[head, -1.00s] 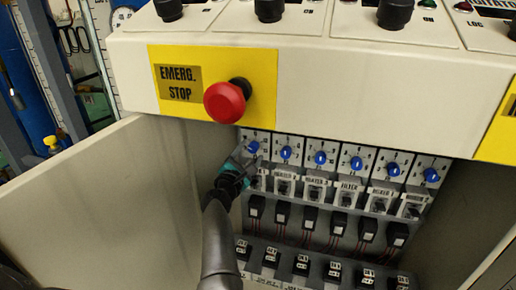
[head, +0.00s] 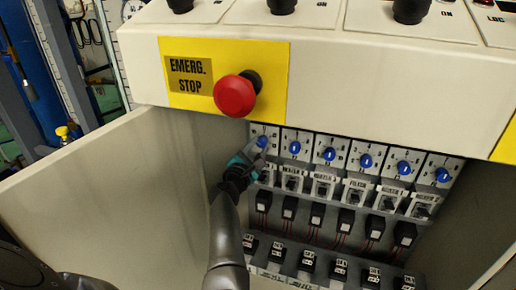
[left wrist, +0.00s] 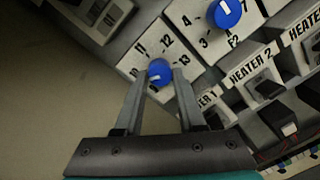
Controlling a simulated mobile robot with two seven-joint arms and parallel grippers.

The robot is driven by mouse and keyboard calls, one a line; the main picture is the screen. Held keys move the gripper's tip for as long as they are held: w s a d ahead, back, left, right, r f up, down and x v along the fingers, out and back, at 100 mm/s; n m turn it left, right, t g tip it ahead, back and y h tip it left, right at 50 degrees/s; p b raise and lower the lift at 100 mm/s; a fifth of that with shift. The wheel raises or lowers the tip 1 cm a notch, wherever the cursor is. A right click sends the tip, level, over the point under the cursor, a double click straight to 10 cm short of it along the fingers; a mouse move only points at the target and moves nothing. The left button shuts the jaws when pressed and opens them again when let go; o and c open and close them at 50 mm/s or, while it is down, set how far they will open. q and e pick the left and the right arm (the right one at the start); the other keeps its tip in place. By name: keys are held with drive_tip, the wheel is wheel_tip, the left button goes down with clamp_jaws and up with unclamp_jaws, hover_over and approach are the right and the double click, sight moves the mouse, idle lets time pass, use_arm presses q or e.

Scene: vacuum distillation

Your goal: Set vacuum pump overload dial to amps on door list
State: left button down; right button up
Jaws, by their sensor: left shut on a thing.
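My left gripper (head: 257,147) reaches into the open cabinet at the leftmost blue dial (head: 262,141). In the left wrist view its two fingers (left wrist: 160,82) are closed on opposite sides of this dial (left wrist: 159,71). Numbers including 11, 12 and 13 ring the dial; its pointer is hard to read. The label below it (left wrist: 206,98) is partly hidden by a finger and ends in "1". The other blue dials, such as the rightmost (head: 442,175), sit in the same row. No label reading vacuum pump is legible, and no door list shows. My right gripper is not in view.
The cream cabinet door (head: 100,190) stands open at the left. A red emergency stop button (head: 236,95) sticks out above the opening. Switches (head: 294,183) and black blocks (head: 290,207) with wires sit in rows below the dials.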

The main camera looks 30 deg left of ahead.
use_arm(q)
drive_tip(key=shift+m, duration=0.4)
drive_tip(key=m, duration=0.2)
drive_tip(key=shift+m, duration=0.3)
drive_tip(key=m, duration=0.4)
drive_tip(key=shift+r+m, duration=0.1)
drive_tip(key=shift+m, duration=0.2)
drive_tip(key=m, duration=0.2)
drive_tip(key=shift+m, duration=0.3)
drive_tip(key=shift+m+p, duration=0.35)
drive_tip(key=shift+m, duration=0.35)
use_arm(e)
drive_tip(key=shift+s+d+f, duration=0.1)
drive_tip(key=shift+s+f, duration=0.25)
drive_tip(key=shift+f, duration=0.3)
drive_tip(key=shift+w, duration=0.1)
use_arm(q)
drive_tip(key=c, duration=0.5)
unclamp_jaws()
